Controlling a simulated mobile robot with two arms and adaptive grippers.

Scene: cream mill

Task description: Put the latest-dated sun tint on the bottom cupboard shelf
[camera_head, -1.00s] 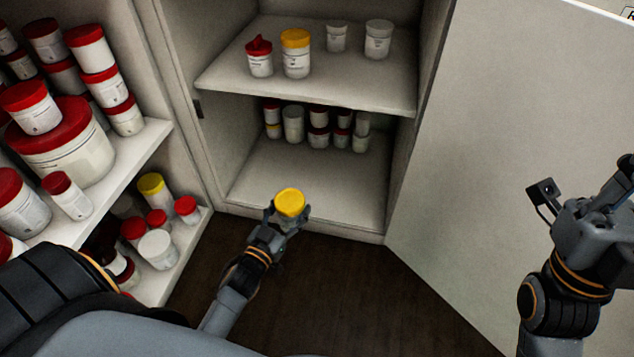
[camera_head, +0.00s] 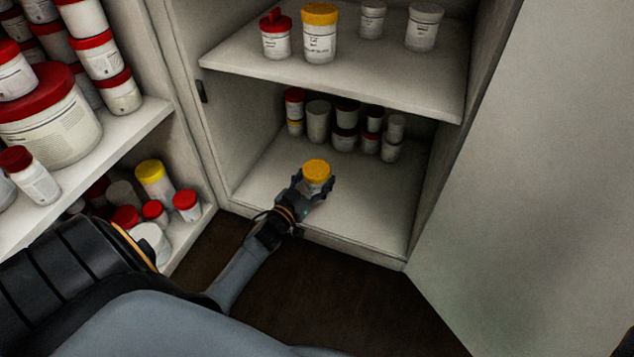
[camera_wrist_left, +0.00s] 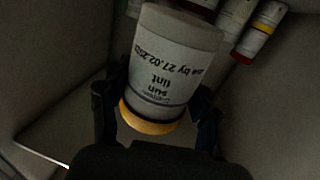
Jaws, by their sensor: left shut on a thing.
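My left gripper (camera_head: 314,186) is shut on a white jar with a yellow lid (camera_head: 316,170), upright over the front part of the bottom cupboard shelf (camera_head: 375,215). I cannot tell whether the jar's base touches the shelf. In the left wrist view the held jar (camera_wrist_left: 172,65) shows the words "sun tint" and a use-by date starting 27.02; the year is hard to read. The left gripper's fingers (camera_wrist_left: 158,115) are on both sides of it. Another yellow-lidded jar (camera_head: 319,38) stands on the upper shelf. My right gripper is not in view.
Several jars (camera_head: 345,138) stand at the back of the bottom shelf; its front and right are clear. The upper shelf (camera_head: 350,82) overhangs it. The open cupboard door (camera_head: 520,180) is at the right. A side rack (camera_head: 120,140) with red-lidded jars is at the left.

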